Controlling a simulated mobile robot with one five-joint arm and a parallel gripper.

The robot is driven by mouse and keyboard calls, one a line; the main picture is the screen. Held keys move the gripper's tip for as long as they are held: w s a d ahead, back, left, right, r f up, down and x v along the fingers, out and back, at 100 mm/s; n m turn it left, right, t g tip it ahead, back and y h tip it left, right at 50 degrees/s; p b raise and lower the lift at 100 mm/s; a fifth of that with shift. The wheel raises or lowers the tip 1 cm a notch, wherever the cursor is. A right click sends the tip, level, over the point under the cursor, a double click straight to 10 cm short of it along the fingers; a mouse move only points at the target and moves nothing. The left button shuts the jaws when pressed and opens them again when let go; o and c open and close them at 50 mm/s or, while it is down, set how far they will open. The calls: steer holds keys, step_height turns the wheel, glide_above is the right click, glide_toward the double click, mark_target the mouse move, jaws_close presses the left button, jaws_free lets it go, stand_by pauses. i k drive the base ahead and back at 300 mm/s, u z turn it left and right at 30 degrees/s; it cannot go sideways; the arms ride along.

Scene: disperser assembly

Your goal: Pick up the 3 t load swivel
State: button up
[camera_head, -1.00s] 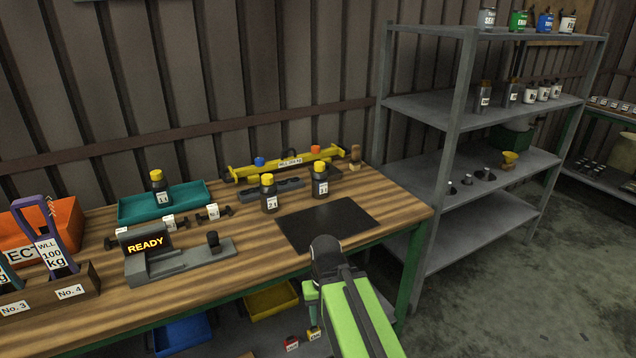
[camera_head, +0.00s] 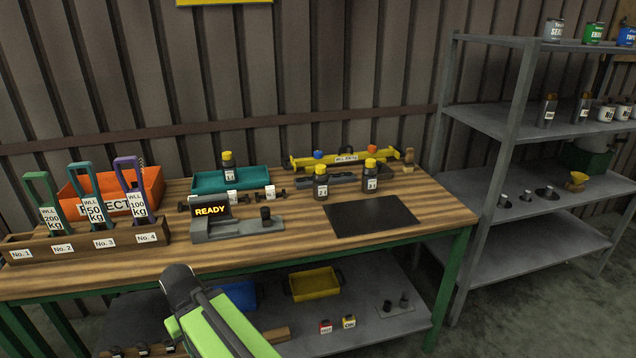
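Three dark cylinders with yellow caps and small white labels show on the workbench. The right one (camera_head: 370,178), upright behind the black mat, has a label that seems to read 3 t, though it is small. The one to its left (camera_head: 320,184) seems to read 2 t. Another (camera_head: 228,166) stands at the teal tray and seems to read 1 t. My green arm rises at the bottom, and its dark end (camera_head: 180,286) is in front of the bench's front edge, well apart from the cylinders. The fingers cannot be made out.
The black mat (camera_head: 372,216) is bare. A grey device reading READY (camera_head: 238,226), a teal tray (camera_head: 262,180), an orange bin (camera_head: 153,183) and a wooden rack (camera_head: 20,250) crowd the bench's left. A yellow beam (camera_head: 301,161) lies behind. A grey shelf unit (camera_head: 480,262) stands right.

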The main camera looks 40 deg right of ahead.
mark_target(368, 175)
steer(key=u, duration=1.55)
steer(key=k, duration=0.15)
steer(key=u, duration=1.25)
steer(key=k, duration=2.2)
steer(key=z, duration=1.55)
steer(key=i, duration=1)
steer(key=u, duration=0.05)
